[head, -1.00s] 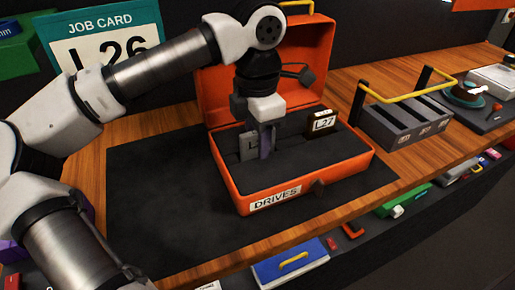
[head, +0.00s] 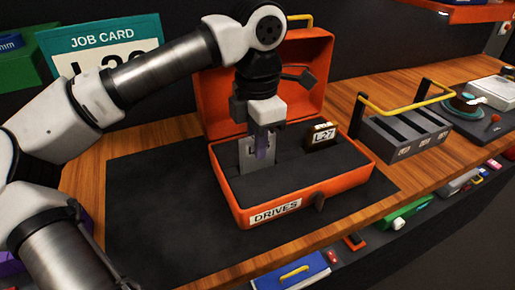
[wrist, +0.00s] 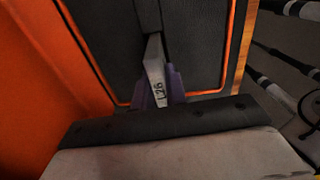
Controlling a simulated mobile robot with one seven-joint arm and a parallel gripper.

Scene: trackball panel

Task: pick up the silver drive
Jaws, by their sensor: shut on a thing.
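The silver drive (head: 257,169) stands upright in my gripper over the dark foam of the orange DRIVES case (head: 232,205). In the wrist view the silver drive (wrist: 157,72) shows a label that reads L26. My gripper (head: 262,148) has purple fingers, shut on the drive from both sides; they also show in the wrist view (wrist: 160,90). Much of the drive's face shows above the foam. I cannot tell whether its lower end is clear of its slot. A black drive (head: 321,137) labelled L27 stands in the foam to the right.
The case's open lid (head: 212,95) rises close behind my gripper. A teal job card (head: 92,42) stands at the back left, partly hidden by my arm. A grey slotted rack (head: 395,138) with a yellow handle stands to the right. The dark mat (head: 150,215) left of the case is clear.

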